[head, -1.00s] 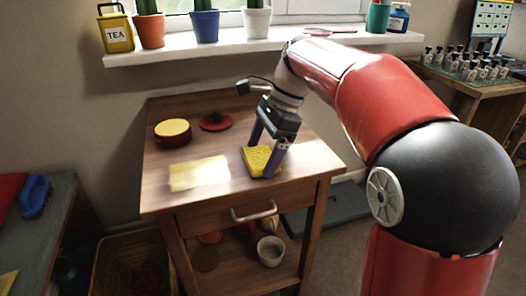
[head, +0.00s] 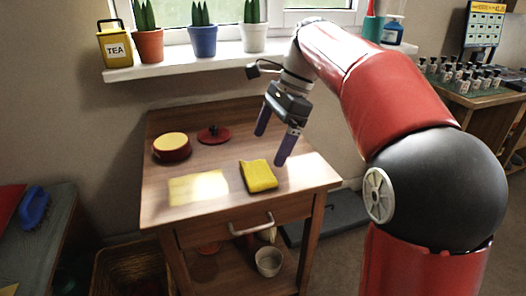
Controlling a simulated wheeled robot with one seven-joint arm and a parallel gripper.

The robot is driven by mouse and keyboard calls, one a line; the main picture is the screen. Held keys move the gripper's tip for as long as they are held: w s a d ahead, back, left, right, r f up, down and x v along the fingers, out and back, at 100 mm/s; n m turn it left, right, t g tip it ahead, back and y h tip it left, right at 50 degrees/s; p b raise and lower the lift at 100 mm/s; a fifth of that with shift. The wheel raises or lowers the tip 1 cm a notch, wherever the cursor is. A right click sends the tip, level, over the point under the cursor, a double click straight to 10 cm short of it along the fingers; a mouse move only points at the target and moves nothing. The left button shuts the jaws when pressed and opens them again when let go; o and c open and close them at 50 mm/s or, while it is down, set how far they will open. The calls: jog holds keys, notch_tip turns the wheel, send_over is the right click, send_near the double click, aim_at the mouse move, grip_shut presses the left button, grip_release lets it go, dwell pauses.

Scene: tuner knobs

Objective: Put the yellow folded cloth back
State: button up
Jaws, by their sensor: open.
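The yellow folded cloth (head: 259,176) lies on the wooden table top (head: 215,211), right of its middle and near the front edge. A flat pale yellow patch (head: 198,188) is on the table just left of the cloth; I cannot tell whether it is a marking or light. My gripper (head: 272,149) is open and empty. Its two dark fingers hang above the cloth, a little behind and to the right of it, apart from it.
A red pot with a yellow top (head: 171,146) and a dark red lid (head: 213,134) stand at the back left of the table. A drawer handle (head: 252,225) juts from the front. Potted plants, including a blue pot (head: 203,40), line the sill behind.

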jog(key=s+p+v, duration=0.1)
jog(key=v, duration=0.4)
jog(key=s+d+f+n+t+h, duration=0.1)
jog(key=s+d+f+n+t, duration=0.15)
jog(key=s, duration=0.25)
jog(key=s+d+f+n+t+h, duration=0.1)
jog(key=s+d+n, duration=0.1)
jog(key=s+n, duration=0.25)
jog(key=s+d+f+n+t+h, duration=0.2)
jog(key=s+f+n, duration=0.5)
jog(key=s+f, duration=0.4)
jog(key=shift+d+f+n+t+p, duration=0.15)
jog(key=shift+d+n+t+p, duration=0.4)
jog(key=shift+d, duration=0.6)
